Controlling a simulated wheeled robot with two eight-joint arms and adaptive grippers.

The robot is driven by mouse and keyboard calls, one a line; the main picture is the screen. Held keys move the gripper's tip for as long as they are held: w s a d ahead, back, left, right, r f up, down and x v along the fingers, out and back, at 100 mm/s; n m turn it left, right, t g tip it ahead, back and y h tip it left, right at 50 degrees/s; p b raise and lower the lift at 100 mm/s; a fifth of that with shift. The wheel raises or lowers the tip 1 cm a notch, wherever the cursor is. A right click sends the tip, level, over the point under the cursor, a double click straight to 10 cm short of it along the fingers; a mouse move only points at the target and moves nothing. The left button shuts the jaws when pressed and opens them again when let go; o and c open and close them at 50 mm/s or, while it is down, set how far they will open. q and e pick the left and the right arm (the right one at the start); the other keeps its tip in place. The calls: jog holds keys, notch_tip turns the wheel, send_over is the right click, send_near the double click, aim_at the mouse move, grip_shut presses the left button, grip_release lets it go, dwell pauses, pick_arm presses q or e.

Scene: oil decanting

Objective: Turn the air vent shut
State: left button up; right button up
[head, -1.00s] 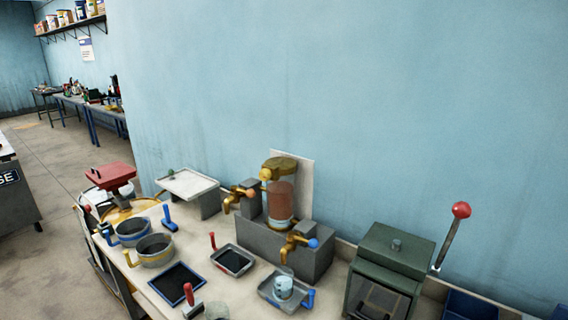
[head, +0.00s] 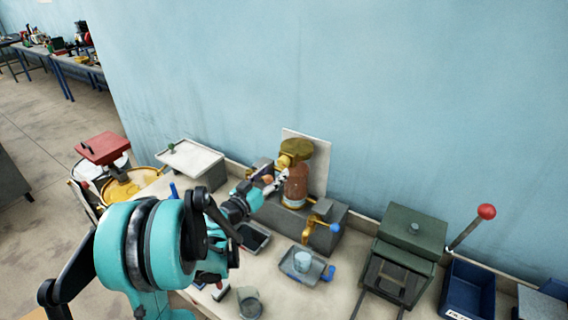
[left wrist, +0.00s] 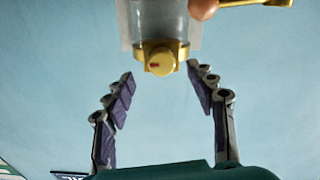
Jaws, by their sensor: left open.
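The oil decanter has an amber glass cylinder (head: 296,186) and a brass cap (head: 297,149). A small round yellow knob (head: 283,161), which looks like the air vent, is on the cap's left side. In the left wrist view the yellow knob (left wrist: 160,61) carries a short red mark and faces me, beside the glass (left wrist: 160,20). My left gripper (head: 275,183) is just left of the cylinder. Its two purple-padded fingers (left wrist: 160,74) are spread, one on each side of the knob, with gaps to both. My right gripper is not in view.
A brass tap with a blue knob (head: 335,228) is right of the cylinder. A small tray (head: 318,273) with a cup (head: 302,261) stands in front. A green machine (head: 409,238) is at the right. The wall (head: 420,90) is close behind.

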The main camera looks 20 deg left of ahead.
aim_at(281, 164)
pick_arm(q)
jog(key=w, duration=0.4)
jog(key=shift+d+f, duration=0.1)
jog(key=shift+d, duration=0.05)
jog(key=shift+w+d, duration=0.1)
jog(key=shift+w, duration=0.15)
jog(key=c, duration=1.2)
jog(key=shift+o, duration=0.2)
